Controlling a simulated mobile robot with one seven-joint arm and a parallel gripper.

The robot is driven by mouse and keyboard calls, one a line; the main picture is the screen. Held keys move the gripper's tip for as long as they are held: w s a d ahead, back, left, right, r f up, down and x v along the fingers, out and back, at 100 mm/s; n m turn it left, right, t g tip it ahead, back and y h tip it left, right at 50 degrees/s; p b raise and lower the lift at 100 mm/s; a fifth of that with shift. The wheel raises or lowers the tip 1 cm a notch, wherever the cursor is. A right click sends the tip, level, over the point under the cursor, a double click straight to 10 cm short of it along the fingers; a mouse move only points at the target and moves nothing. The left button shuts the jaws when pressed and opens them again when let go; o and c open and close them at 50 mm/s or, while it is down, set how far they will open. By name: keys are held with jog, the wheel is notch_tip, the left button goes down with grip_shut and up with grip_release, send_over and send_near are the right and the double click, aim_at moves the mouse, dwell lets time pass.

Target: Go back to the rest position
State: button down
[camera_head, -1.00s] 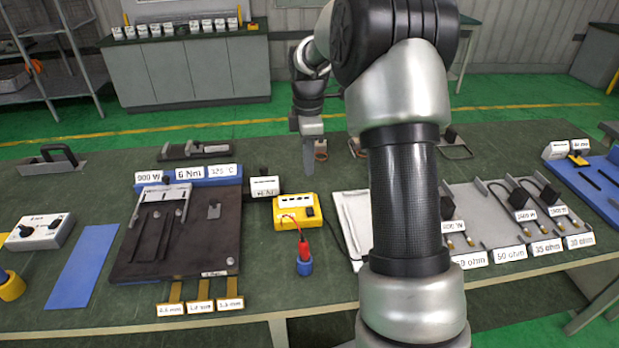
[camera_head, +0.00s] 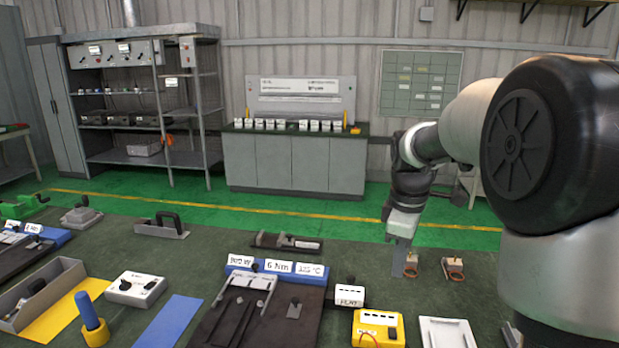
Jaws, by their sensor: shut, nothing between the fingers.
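My gripper (camera_head: 400,262) hangs at the end of my arm on the right of the view, pointing down over the far part of the dark green workbench (camera_head: 205,243). Its fingers are shut with nothing visible between them. The fingertips are just left of two small pieces with copper-coloured rings (camera_head: 453,267); I cannot tell whether they touch the bench. My large arm links fill the right side and hide the bench there.
A dark fixture board (camera_head: 240,315) with blue label strip, a yellow meter (camera_head: 379,328), a white tray (camera_head: 447,332) and a grey control box (camera_head: 136,289) stand nearer. A grey bin (camera_head: 45,290) is at left. A cabinet (camera_head: 293,160) and shelving (camera_head: 150,110) stand behind across green floor.

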jog(key=s+a+r+m+t+p, duration=0.1)
jog(key=s+a+r+m, duration=0.1)
jog(key=s, duration=0.6)
jog(key=s+a+r+m+t+p, duration=0.1)
jog(key=s+a+r+m, duration=0.1)
jog(key=s+r+m, duration=0.2)
jog(key=s+a+r+m+t+p, duration=0.2)
jog(key=s+m, duration=0.4)
jog(key=s, duration=0.6)
jog(key=shift+r, duration=0.8)
